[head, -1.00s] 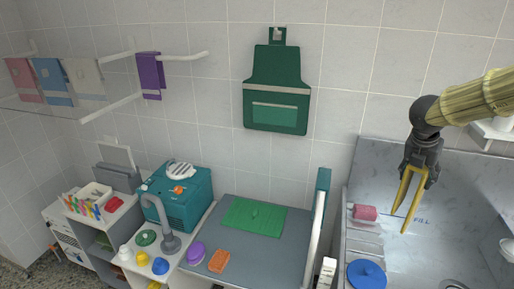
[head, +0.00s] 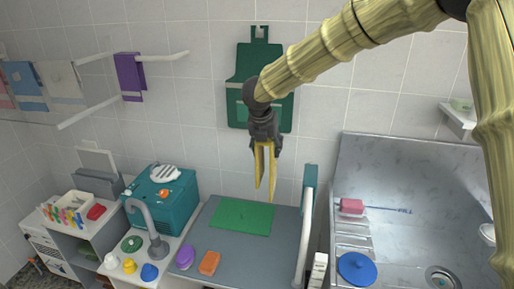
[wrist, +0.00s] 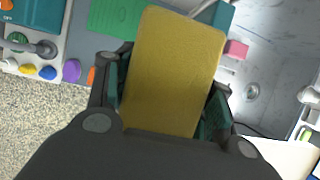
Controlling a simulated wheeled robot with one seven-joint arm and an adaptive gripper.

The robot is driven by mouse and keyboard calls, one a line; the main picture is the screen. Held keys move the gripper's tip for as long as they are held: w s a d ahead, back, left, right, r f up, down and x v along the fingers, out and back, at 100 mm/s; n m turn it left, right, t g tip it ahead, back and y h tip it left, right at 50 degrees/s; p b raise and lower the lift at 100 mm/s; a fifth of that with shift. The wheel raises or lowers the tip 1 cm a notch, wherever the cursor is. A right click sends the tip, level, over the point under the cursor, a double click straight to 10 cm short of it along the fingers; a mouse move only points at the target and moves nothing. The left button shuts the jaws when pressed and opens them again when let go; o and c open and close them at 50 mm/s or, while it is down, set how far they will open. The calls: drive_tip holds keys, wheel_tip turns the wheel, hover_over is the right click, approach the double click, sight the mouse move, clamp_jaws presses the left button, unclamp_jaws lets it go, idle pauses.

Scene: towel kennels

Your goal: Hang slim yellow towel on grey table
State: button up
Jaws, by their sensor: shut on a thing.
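The slim yellow towel (head: 265,170) hangs from my gripper (head: 264,143), which is shut on it. In the wrist view the towel (wrist: 173,72) fills the middle, between the two fingers. The grey table (head: 240,258) is below and slightly left of the towel in the head view. A green mat (head: 242,217) lies on its back part. A raised white rail with a teal end (head: 308,210) runs along the table's right side. The towel appears above the back right part of the table, apart from it.
A purple item (head: 185,257) and an orange block (head: 209,263) lie on the table's left edge. A teal box (head: 165,197) and a grey tap stand left. A steel basin (head: 410,235) with a blue lid (head: 357,268) is right. Towels hang on wall rails at left.

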drive_tip(key=shift+s+d+b, duration=0.3)
drive_tip(key=shift+s+d, duration=0.45)
drive_tip(key=shift+d, duration=1.75)
drive_tip(key=shift+s+d+b, duration=0.25)
drive_tip(key=shift+s+d, duration=0.45)
drive_tip(key=shift+d, duration=1.75)
drive_tip(key=shift+s+d+b, duration=0.3)
drive_tip(key=shift+s+d, duration=0.45)
drive_tip(key=shift+d, duration=1.75)
drive_tip(key=shift+f+b, duration=7)
drive_tip(key=shift+f, duration=4.35)
drive_tip(key=o, duration=1.1)
